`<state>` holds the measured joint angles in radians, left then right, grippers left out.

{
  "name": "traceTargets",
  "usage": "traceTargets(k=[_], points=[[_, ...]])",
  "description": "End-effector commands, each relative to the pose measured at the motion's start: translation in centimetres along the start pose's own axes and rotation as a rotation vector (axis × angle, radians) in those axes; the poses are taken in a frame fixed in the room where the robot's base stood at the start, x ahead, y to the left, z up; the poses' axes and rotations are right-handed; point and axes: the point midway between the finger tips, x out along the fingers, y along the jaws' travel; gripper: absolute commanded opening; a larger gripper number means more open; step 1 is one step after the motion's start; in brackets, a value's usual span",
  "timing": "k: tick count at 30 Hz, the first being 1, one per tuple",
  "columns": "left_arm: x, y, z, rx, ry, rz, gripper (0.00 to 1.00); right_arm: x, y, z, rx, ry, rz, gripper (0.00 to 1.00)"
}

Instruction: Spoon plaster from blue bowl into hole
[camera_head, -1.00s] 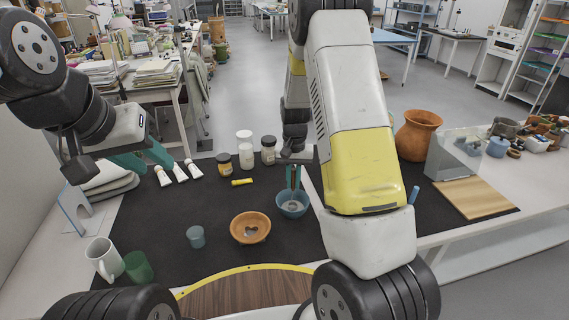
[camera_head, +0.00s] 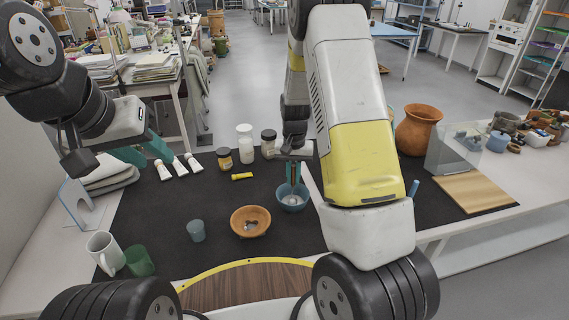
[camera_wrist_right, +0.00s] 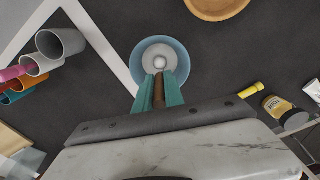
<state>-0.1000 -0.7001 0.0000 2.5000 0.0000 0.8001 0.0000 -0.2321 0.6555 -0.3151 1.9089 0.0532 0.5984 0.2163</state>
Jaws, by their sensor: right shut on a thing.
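The blue bowl (camera_head: 303,203) stands on the dark mat with pale plaster inside. My right gripper (camera_head: 293,184) is right above it, pointing down; in the right wrist view its teal fingers (camera_wrist_right: 160,90) are shut on a brown handle (camera_wrist_right: 158,91). A round pale spoon end (camera_wrist_right: 160,62) shows inside the blue bowl (camera_wrist_right: 143,54); whether it carries plaster I cannot tell. An orange clay bowl (camera_head: 237,222) sits left of the blue bowl, with a pale and dark patch inside that looks like the hole. My left gripper (camera_head: 146,153) hangs open and empty at the left.
A blue-grey cup (camera_head: 196,231), a green cup (camera_head: 139,262) and a white mug (camera_head: 105,254) stand left of the clay bowl. A large clay pot (camera_head: 417,131) stands at right.

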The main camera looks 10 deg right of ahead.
Motion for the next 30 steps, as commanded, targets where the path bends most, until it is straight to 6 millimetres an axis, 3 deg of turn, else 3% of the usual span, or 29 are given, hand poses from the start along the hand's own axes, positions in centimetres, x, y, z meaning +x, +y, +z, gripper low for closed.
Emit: traceTargets(k=[8, 30], points=[[0.0, 0.0, 0.0, 0.0, 0.0, 0.0, 0.36, -0.2, 0.0, 0.0, 0.0, 0.001, 0.0, 0.0], [0.0, 0.0, 0.0, 0.0, 0.0, 0.0, 0.36, -5.8, 0.0, -0.1, 0.0, 0.002, -0.001, 0.0]])
